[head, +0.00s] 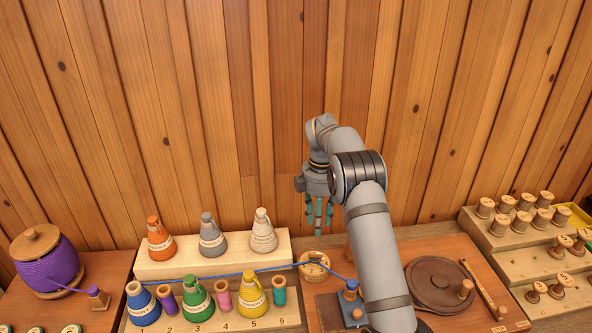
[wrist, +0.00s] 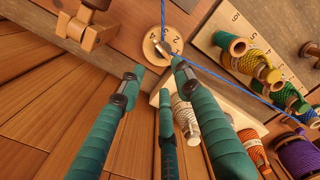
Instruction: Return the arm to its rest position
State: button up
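My gripper (head: 319,222) hangs fingers-down in the head view, above the board's back edge and in front of the plank wall. In the wrist view its teal fingers (wrist: 157,82) are spread apart with nothing between them, so it is open and empty. My arm rises from the lower right and bends down to it. A round numbered wooden dial (head: 314,266) lies below the gripper; it also shows in the wrist view (wrist: 158,42) beyond the fingertips.
A stepped stand holds cone spools, orange (head: 160,238), grey (head: 211,236) and cream (head: 263,232), with several coloured spools in front. A purple pot (head: 46,262) stands left. A brown turntable (head: 438,284) and a stepped rack of wooden spools (head: 518,215) are right.

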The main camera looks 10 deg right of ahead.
jog(key=shift+f, duration=0.15)
notch_tip(320, 180, down, 12)
jog(key=shift+r, duration=0.1)
dwell(0.3)
